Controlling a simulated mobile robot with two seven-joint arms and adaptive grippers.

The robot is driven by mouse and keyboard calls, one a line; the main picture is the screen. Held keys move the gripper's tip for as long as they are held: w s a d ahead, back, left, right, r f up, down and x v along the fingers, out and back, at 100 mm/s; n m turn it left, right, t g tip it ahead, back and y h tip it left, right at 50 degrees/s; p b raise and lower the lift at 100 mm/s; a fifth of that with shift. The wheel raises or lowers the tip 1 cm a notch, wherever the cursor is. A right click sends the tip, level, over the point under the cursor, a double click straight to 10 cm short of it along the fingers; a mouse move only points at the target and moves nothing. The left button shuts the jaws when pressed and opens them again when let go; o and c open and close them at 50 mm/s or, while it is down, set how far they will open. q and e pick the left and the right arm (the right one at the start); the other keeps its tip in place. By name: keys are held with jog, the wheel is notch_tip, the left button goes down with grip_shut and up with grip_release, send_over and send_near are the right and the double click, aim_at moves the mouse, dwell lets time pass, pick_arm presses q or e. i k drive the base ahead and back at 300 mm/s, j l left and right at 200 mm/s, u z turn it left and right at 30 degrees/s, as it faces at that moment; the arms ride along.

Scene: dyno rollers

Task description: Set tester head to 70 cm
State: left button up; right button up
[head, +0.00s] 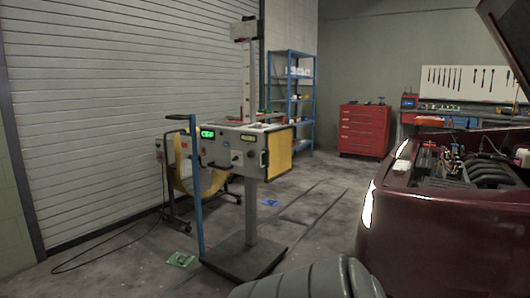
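The headlight tester stands left of centre in the head view. Its tester head (232,149) is a grey box with a yellow right side, roughly midway up an upright column (247,80). A small green display (208,133) is lit on the box, but its reading is too small to make out. A box-like part (244,30) tops the column. A blue upright bar with a handle (195,190) stands at the tester's left. The tester's dark base (243,255) rests on the floor. Neither of my grippers is in view.
A dark red car (440,230) with its hood up fills the right. A grey ribbed shape (310,281) at the bottom edge is unclear. A red tool cabinet (364,130) and blue shelf (291,90) stand behind. Floor between tester and car is mostly clear; a cable lies left.

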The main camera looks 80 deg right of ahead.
aim_at(219, 157)
jog(key=z, duration=2.35)
jog(key=i, duration=0.4)
jog(key=l+u, duration=0.05)
